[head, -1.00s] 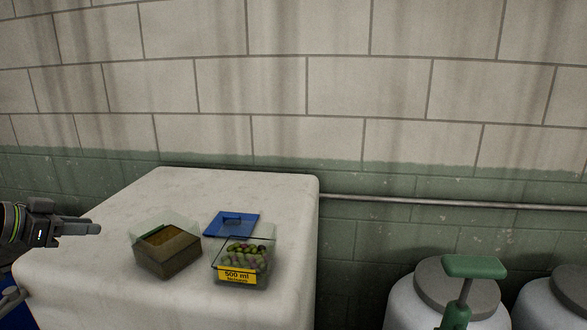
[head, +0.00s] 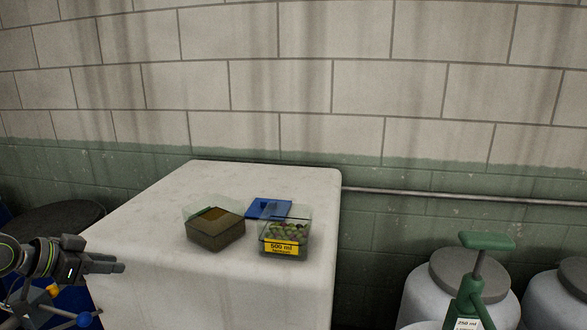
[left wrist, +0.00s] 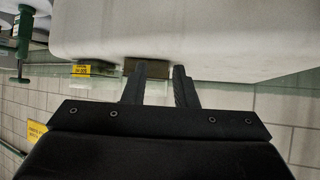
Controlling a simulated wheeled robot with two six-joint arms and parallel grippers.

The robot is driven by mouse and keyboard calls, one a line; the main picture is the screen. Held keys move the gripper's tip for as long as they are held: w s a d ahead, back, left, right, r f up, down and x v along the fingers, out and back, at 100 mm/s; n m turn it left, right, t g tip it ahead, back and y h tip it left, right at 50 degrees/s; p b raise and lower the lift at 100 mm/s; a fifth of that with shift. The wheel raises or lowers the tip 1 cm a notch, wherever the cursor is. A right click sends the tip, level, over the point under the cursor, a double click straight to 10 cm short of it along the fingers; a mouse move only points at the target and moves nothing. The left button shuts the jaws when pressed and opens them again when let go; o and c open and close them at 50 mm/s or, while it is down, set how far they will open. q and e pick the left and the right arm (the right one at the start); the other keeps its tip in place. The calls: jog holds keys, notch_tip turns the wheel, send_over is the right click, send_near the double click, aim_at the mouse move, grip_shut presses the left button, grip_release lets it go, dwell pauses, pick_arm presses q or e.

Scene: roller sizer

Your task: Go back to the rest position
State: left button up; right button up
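My left gripper (head: 120,265) is at the left edge of the white block-like table in the head view, to the left of the containers and apart from them. In the left wrist view its two dark fingers (left wrist: 161,72) are spread apart, with nothing held between them. Beyond the fingertips in that view, a brown box (left wrist: 147,67) and a yellow label (left wrist: 85,69) show upside down. My right gripper is not in view.
On the white table (head: 180,285) stand a clear-walled box of brown material (head: 215,232), a clear container of green and dark olive-like pieces (head: 284,235), and a blue lid (head: 262,208). Lidded drums (head: 430,300) and a green-handled tool (head: 487,241) stand at right.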

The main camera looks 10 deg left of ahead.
pick_arm(q)
jog(key=s+d+f+g+y, duration=0.1)
jog(key=s+d+f, duration=0.25)
jog(key=f, duration=0.45)
jog(key=s+d+f+g, duration=0.1)
jog(key=s+d+f, duration=0.1)
jog(key=s+f, duration=0.4)
jog(key=s+d+f+g+y, duration=0.1)
jog(key=s+d+f, duration=0.2)
jog(key=f, duration=0.6)
jog(key=s+d+f+n+g+y, duration=0.1)
jog(key=s+d+f+n+y, duration=0.15)
jog(key=s, duration=0.65)
jog(key=s+d+f+n+g+y, duration=0.2)
jog(key=s+f+n+y, duration=0.15)
jog(key=s, duration=0.65)
notch_tip(320, 180, down, 23)
jog(key=a+g+h, duration=0.1)
jog(key=a, duration=0.1)
jog(key=s+d+f+g, duration=0.1)
jog(key=s+f, duration=1.3)
jog(key=f, duration=0.2)
jog(key=shift+s+d+f+h, duration=0.2)
jog(key=shift+s+f+h, duration=0.1)
jog(key=shift+f+h, duration=0.1)
